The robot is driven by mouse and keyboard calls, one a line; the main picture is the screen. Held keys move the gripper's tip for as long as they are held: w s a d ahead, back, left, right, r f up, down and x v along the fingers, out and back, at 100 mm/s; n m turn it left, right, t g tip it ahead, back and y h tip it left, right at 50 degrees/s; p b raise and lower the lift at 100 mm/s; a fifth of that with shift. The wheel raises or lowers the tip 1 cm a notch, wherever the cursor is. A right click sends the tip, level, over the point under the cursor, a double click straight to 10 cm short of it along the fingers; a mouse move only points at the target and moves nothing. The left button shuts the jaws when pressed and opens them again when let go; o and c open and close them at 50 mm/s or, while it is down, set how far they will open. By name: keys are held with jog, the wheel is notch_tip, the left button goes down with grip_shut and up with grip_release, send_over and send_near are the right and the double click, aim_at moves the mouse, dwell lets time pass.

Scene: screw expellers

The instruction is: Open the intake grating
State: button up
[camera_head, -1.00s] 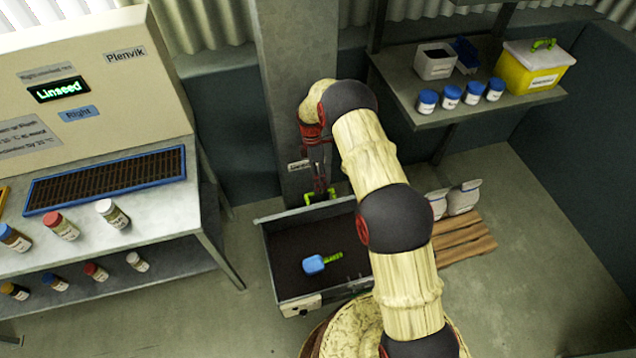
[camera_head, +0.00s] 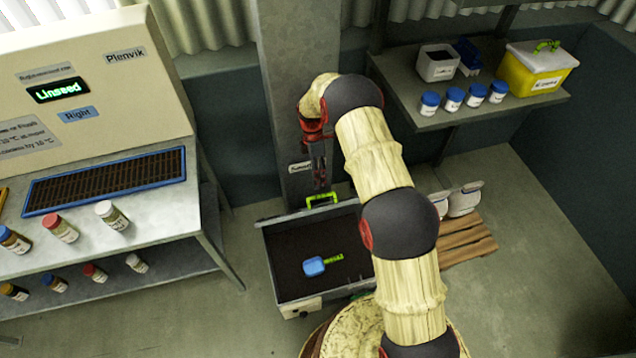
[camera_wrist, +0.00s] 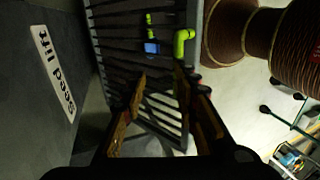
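The intake grating (camera_wrist: 115,45) shows as dark parallel bars in the wrist view. Its bright green handle (camera_wrist: 183,42) stands at the edge on the right. In the head view the handle (camera_head: 322,199) is a green loop at the back rim of the dark-filled intake bin (camera_head: 283,308); the bars are hard to make out there. My gripper (camera_wrist: 165,75) is open and empty, its two fingers spread over the bars and apart from the handle. In the head view my gripper (camera_head: 320,180) hangs just above the handle, pointing down by the grey column.
A blue scoop (camera_head: 314,266) with a green grip lies in the bin area; it also shows in the wrist view (camera_wrist: 152,47). A "Seed lift" label (camera_wrist: 57,70) is on the column. The press bench (camera_head: 160,213) with jars stands left. A shelf (camera_head: 412,103) and pallet (camera_head: 470,240) are right.

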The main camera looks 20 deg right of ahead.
notch_tip(320, 180, up, 6)
jog(key=shift+s+r, duration=0.15)
jog(key=shift+r, duration=0.1)
dwell(0.5)
